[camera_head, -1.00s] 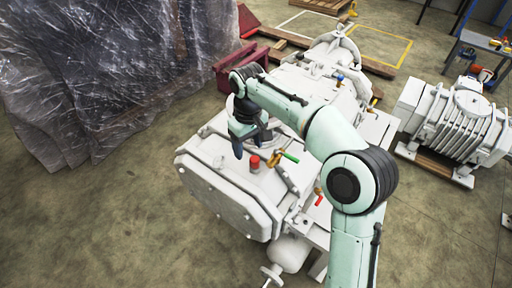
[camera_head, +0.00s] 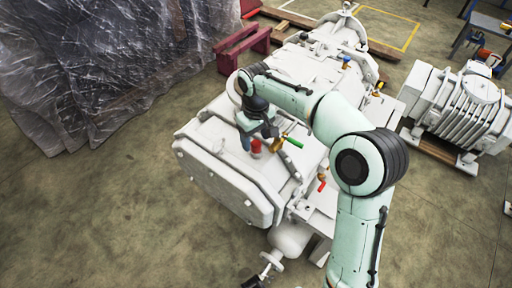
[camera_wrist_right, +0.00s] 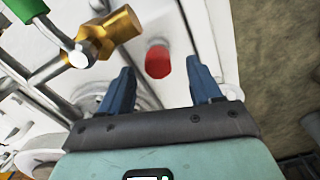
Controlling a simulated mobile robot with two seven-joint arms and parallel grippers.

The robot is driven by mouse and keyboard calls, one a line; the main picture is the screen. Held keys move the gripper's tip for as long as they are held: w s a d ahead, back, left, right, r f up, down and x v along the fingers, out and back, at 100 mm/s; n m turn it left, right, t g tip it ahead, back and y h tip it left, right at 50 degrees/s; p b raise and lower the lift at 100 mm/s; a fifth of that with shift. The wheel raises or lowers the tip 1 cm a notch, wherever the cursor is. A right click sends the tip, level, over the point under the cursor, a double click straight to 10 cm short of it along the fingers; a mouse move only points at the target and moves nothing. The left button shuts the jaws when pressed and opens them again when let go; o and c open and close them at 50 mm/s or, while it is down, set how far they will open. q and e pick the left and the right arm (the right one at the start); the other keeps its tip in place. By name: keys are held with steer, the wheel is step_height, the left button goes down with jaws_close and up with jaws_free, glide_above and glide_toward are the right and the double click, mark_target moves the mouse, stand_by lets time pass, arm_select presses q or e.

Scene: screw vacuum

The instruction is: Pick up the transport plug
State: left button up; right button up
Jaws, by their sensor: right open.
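The transport plug, a red round cap (camera_head: 256,146), stands on the top of the white vacuum pump (camera_head: 205,130) near its front end. In the right wrist view the red plug (camera_wrist_right: 158,62) lies ahead of the fingertips, centred between them. My right gripper (camera_head: 258,139) is over the plug, its jaws open and empty. In the right wrist view its two blue fingers (camera_wrist_right: 158,78) are spread apart with a clear gap, and the plug shows beyond them. I cannot tell the exact remaining distance. My left gripper is not in view.
A brass valve (camera_wrist_right: 115,32) with a green handle (camera_head: 292,142) stands close beside the plug. A red-handled valve (camera_head: 322,184) is on the pump's side. Another white machine (camera_head: 462,108) stands at right. A plastic-wrapped load (camera_head: 110,60) is at left. The floor at lower left is clear.

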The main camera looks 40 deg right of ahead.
mark_target(256, 143)
step_height(256, 143, down, 4)
steer(key=shift+d+r, duration=0.1)
steer(key=shift+r, duration=0.1)
steer(key=c, duration=1.1)
steer(key=shift+r, duration=0.1)
